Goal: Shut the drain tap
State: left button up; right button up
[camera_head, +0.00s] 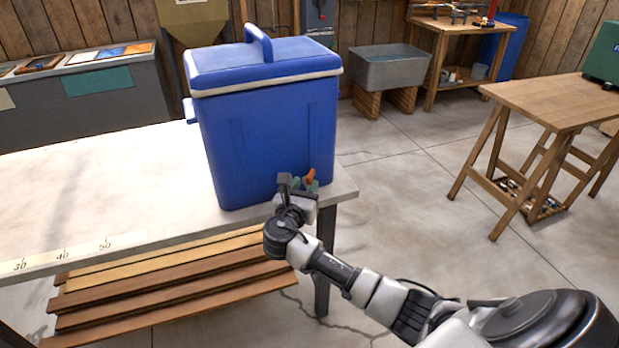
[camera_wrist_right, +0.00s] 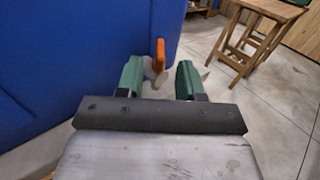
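A blue cooler box (camera_head: 265,125) with a pale rim and a lid handle stands at the right end of the pale worktable. The drain tap's orange lever (camera_head: 310,176) shows low on the cooler's right side. In the right wrist view the lever (camera_wrist_right: 159,54) stands roughly upright above the whitish tap body (camera_wrist_right: 156,77). My right gripper (camera_head: 298,184) is at the tap. In its wrist view the green-padded fingers (camera_wrist_right: 160,76) are apart, with the tap body showing in the gap between them. I cannot tell whether either finger touches the tap. My left gripper is out of view.
The worktable (camera_head: 110,185) has a marked scale along its front edge and boards stacked below. Bare floor (camera_head: 410,210) lies to its right. A wooden trestle table (camera_head: 550,100), a grey sink (camera_head: 390,70) and a workbench (camera_head: 460,25) stand farther off.

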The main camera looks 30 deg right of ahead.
aim_at(308, 177)
jog(key=shift+x, duration=2.05)
grip_shut()
jog(key=shift+a+g, duration=0.1)
jog(key=shift+g, duration=0.2)
jog(key=shift+w+m+g+h+p, duration=0.1)
jog(key=shift+m+g+h+p, duration=0.3)
jog(key=shift+m+g+h, duration=1.4)
jog(key=shift+m+g, duration=1)
jog(key=shift+g, duration=0.9)
